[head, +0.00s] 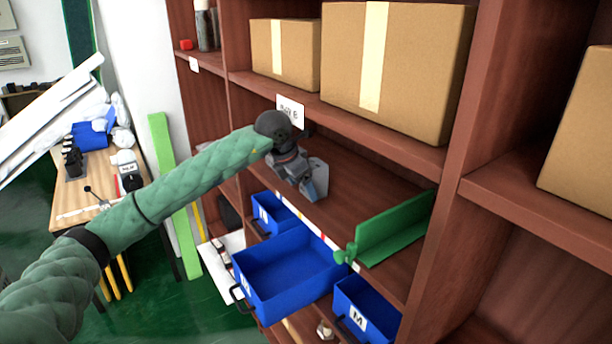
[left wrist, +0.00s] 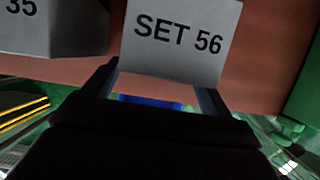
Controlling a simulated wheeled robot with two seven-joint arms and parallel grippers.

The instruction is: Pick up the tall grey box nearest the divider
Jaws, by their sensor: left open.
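A grey box (left wrist: 180,35) labelled "SET 56" stands on the brown shelf between the two fingertips of my left gripper (left wrist: 160,84) in the left wrist view. The fingers are open, one at each side of its lower part; I cannot tell whether they touch it. In the head view my left gripper (head: 306,186) is at the shelf's front edge, and a grey box (head: 320,172) shows partly behind it. A second grey box (left wrist: 55,28), with "35" readable, is further left in the left wrist view. The green divider (head: 395,230) stands to the right; my right gripper is not in view.
Blue drawers, one pulled out (head: 285,275), are below the shelf edge. Cardboard boxes (head: 395,70) fill the shelf above, close over my arm. Bare shelf (head: 365,190) lies between the grey box and the divider. A wooden table (head: 85,190) is at the left.

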